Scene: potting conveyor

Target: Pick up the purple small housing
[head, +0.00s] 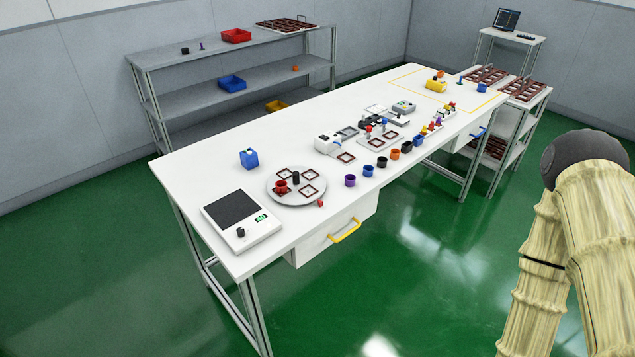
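A purple small housing (350,180), round and open at the top, stands upright on the white worktable (210,165) near its front edge. It is at the near left end of a row of similar round housings. A second, smaller purple thing (437,121) shows farther along the table; its shape is too small to tell. My gripper is out of view; only part of my arm shows at the right, apart from the table.
Beside the purple housing are a blue housing (368,171) and a black housing (382,162). A round plate (272,188) with brown frames lies to its left, near a scale (242,221). A yellow drawer handle (346,231) projects below. Green floor (430,290) in front is clear.

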